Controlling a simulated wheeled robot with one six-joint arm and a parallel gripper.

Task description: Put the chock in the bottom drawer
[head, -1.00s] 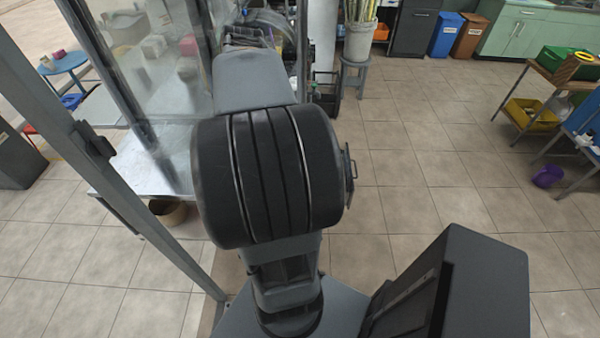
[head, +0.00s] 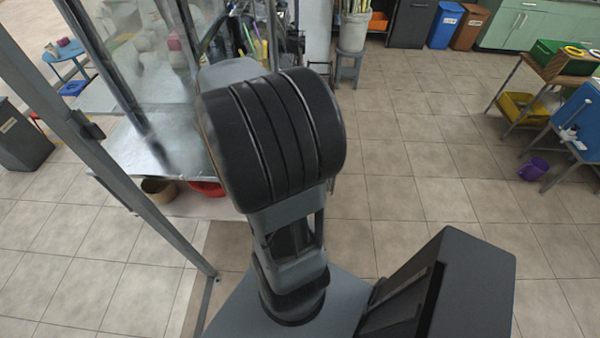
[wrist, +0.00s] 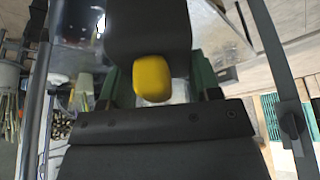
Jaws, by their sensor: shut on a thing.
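In the wrist view, my gripper (wrist: 155,82) has green fingers on either side of a dark block with a yellow end (wrist: 153,78). I take this held piece to be the chock (wrist: 148,28), but its full shape is cut off by the top edge. The gripper is shut on it. In the head view my own arm fills the middle and hides the gripper and the held piece. I cannot make out a bottom drawer in either view.
A metal table (head: 145,160) stands behind glass at the left, with a tan bowl (head: 158,190) and a red bowl (head: 207,188) under it. A slanted grey post (head: 100,150) stands close on the left. Bare tiled floor (head: 430,170) lies right; a purple bucket (head: 533,168) is farther right.

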